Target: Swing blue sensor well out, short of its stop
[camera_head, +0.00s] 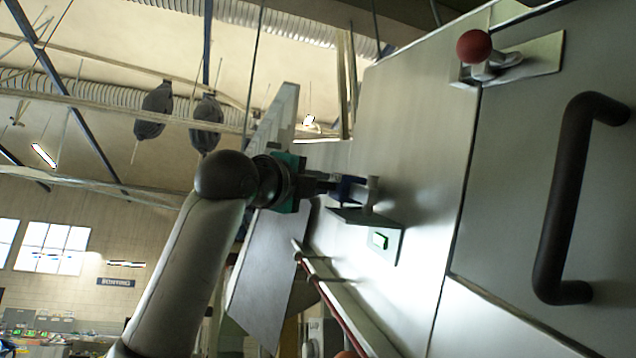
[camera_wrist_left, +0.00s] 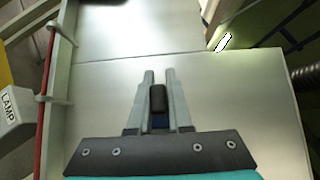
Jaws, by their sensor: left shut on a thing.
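The blue sensor (camera_head: 351,189) is a small dark-blue piece at a grey post above a bracket with a green light (camera_head: 380,240), on the metal cabinet's face. My left gripper (camera_head: 338,186) reaches it from the left and is shut on it. In the left wrist view, the two grey fingers of the gripper (camera_wrist_left: 159,78) stand close on either side of a dark block. A bit of the blue sensor (camera_wrist_left: 160,121) shows below that block. The fingers hide much of the sensor, so its swing angle is hard to tell. My right gripper is not in view.
A large black handle (camera_head: 566,200) and a red ball knob (camera_head: 475,46) stand out from the cabinet on the right. A red rail (camera_head: 328,300) runs along the cabinet below my gripper; it also shows at left in the left wrist view (camera_wrist_left: 46,80). Open room lies left.

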